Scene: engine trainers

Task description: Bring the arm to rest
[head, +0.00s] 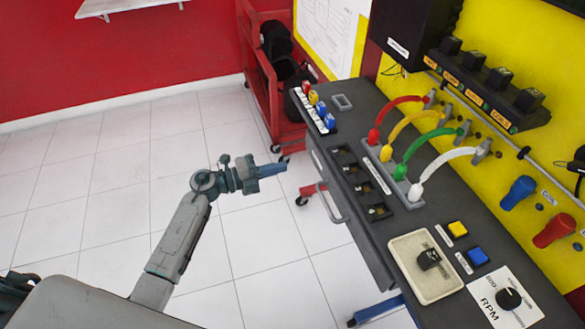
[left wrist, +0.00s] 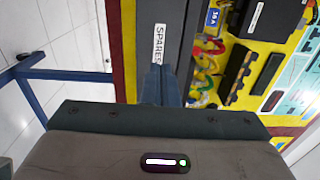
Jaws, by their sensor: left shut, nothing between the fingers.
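My left gripper (head: 284,169) is held in the air over the white tiled floor, to the left of the dark workbench (head: 345,240) and apart from it. Its blue-grey fingers are closed together with nothing between them. In the left wrist view the shut fingers (left wrist: 170,86) point up the picture toward the bench side with the "SPARES" label (left wrist: 159,44). The left arm reaches up from the bottom of the head view, bent at the wrist. My right gripper is not in view.
A red cart (head: 262,80) stands behind the gripper. The bench holds red, yellow, green and white cables (head: 405,135), a tray with a black knob part (head: 405,285), buttons and an RPM dial (head: 508,298). A handle (head: 333,205) sticks out of the bench side. The floor at left is clear.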

